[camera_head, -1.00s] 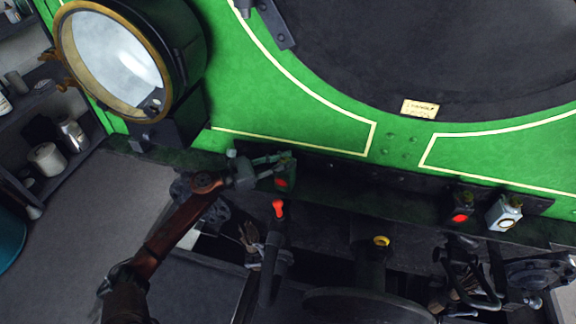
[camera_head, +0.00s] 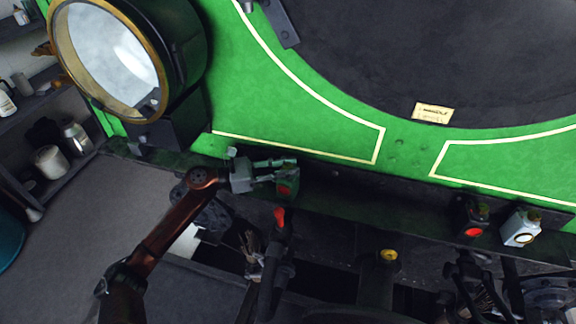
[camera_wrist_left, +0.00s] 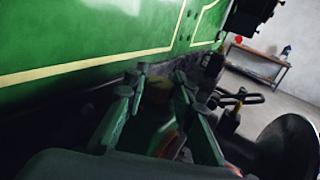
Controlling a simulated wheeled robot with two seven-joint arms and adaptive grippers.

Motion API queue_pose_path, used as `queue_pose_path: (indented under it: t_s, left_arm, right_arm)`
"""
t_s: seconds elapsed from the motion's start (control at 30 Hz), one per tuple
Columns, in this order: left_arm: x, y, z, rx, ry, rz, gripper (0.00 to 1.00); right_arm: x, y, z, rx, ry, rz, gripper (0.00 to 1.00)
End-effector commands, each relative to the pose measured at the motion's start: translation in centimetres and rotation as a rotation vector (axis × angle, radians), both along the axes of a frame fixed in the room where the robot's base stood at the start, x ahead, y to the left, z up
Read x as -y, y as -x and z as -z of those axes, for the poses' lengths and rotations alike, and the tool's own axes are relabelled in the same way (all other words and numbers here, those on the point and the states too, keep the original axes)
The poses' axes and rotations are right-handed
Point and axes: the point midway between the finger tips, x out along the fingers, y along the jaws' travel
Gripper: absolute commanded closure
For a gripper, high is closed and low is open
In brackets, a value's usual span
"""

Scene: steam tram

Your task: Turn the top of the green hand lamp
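The green hand lamp (camera_head: 287,188), a small dark green box with a red lens, stands on the dark ledge below the green tram front. My left gripper (camera_head: 286,169) reaches it from the left. Its two fingers are spread apart at the lamp's upper part and partly cover it. In the left wrist view, the fingers of the left gripper (camera_wrist_left: 161,78) stand apart, with a dim, shadowed shape (camera_wrist_left: 158,92) between them, probably the lamp top. I cannot tell whether they touch it. My right gripper is not in view.
A black lamp with a red lens (camera_head: 473,231) and a white lamp (camera_head: 521,228) stand on the ledge at right. A big brass-rimmed headlamp (camera_head: 161,60) is above left. A red-tipped hose fitting (camera_head: 280,218) is just below the green lamp.

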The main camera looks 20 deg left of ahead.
Motion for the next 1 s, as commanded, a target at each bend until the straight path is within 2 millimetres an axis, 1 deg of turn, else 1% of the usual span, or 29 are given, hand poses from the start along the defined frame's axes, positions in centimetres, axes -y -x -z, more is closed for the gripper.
queue_pose_path:
  t_s: [0.03,0.2,0.47,0.57,0.67,1.0]
  left_arm:
    - [0.0,0.0,0.0,0.000,0.000,0.000,0.72]
    - [0.0,0.0,-0.1,0.001,0.002,0.000,0.60]
    - [0.0,0.0,-0.2,0.003,0.002,0.000,0.60]
    - [-0.5,0.3,-0.2,0.003,0.002,-0.002,0.60]
    - [-1.5,1.1,0.0,0.001,0.001,-0.002,0.60]
    - [-7.0,5.3,-0.1,0.001,0.001,-0.002,0.60]
  right_arm:
    - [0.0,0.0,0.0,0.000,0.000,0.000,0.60]
    - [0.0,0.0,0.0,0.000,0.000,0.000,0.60]
    - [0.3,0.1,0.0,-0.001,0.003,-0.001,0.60]
    - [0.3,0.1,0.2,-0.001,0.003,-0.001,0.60]
    - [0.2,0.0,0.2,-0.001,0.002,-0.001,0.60]
    - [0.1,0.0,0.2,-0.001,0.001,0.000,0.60]
